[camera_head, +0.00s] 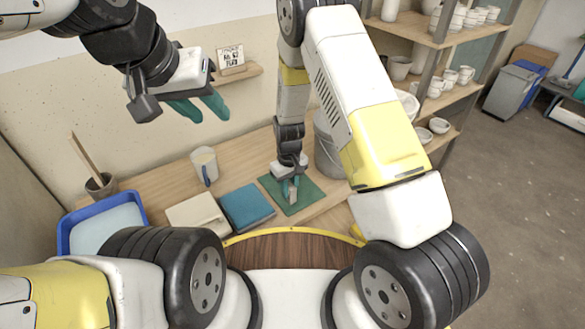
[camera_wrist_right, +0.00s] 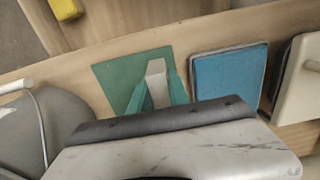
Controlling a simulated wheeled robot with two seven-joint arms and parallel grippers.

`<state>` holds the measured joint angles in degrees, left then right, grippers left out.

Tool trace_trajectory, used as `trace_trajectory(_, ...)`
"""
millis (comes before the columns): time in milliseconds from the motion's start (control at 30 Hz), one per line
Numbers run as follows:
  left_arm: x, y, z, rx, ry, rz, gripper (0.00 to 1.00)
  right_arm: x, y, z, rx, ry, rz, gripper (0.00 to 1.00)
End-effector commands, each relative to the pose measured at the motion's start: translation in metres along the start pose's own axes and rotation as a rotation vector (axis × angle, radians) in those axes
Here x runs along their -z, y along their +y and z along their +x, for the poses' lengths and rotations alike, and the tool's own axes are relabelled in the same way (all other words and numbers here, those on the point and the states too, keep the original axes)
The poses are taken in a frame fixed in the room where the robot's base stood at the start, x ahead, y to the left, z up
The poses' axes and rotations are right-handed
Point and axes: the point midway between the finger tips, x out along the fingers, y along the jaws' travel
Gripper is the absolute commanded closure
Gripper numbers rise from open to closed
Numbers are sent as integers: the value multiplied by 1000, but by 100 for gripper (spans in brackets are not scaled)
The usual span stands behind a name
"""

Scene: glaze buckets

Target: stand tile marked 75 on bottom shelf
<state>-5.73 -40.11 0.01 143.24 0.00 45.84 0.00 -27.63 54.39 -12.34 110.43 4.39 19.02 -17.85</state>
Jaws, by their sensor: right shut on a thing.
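My right gripper (camera_head: 291,190) points down over the green mat (camera_head: 308,192) on the workbench. It is shut on a small pale grey tile (camera_head: 293,197), which also shows between the teal fingers in the right wrist view (camera_wrist_right: 156,80). No number can be read on the tile. The rack at the right has several shelves; the lowest one in view (camera_head: 447,134) carries white bowls. My left gripper (camera_head: 200,108) is open and empty, raised at the upper left in front of the wall.
A blue pad (camera_head: 247,207) and a cream slab (camera_head: 198,220) lie left of the mat. A grey bucket (camera_head: 328,150) stands behind it at right. Open floor (camera_head: 520,200) lies right.

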Motion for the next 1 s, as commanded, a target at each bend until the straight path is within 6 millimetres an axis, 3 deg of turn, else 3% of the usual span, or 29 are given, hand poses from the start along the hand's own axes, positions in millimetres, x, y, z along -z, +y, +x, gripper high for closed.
trace_trajectory(200, 0, 0, 0, 0, 0, 0, 64, 16, 24, 3, 0, 1, 0, 100)
trace_trajectory(333, 0, 0, 0, 0, 0, 0, 64, 16, 25, 9, 1, -2, -1, 100)
trace_trajectory(533, 0, 0, 0, 0, 0, 0, 64, 16, 25, 36, 0, -1, 0, 100)
trace_trajectory(900, 0, 0, 0, 0, 0, 0, 64, 16, 25, 40, 0, 0, 0, 100)
trace_trajectory(933, 0, 0, 0, 0, 0, 0, 64, 16, 25, 41, 0, -1, 0, 76)
trace_trajectory(1000, 0, 0, 0, 0, 0, 0, 64, 16, 25, 41, 0, 0, -1, 62)
